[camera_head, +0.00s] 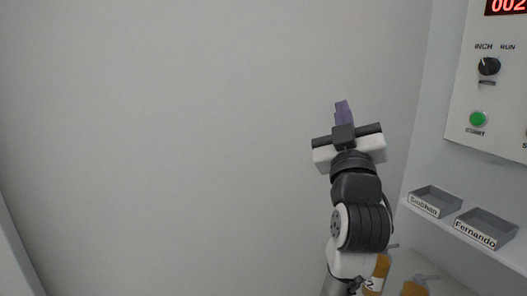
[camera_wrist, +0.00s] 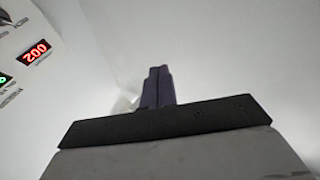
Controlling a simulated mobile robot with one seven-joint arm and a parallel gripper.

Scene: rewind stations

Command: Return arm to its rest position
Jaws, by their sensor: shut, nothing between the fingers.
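My gripper (camera_head: 343,106) is raised in front of a plain grey wall in the head view, at the end of my upright arm. Its purple fingers are together with nothing between them. In the wrist view the shut fingers (camera_wrist: 158,72) point up toward a blank pale surface. No object touches the gripper in either view.
A control panel (camera_head: 490,120) with a red display, a knob and a green button is at the right. Below it, a shelf holds two grey trays, labelled Siobhan (camera_head: 436,199) and Fernando (camera_head: 486,227). Orange-brown items (camera_head: 378,274) stand low behind my arm. The left side is clear.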

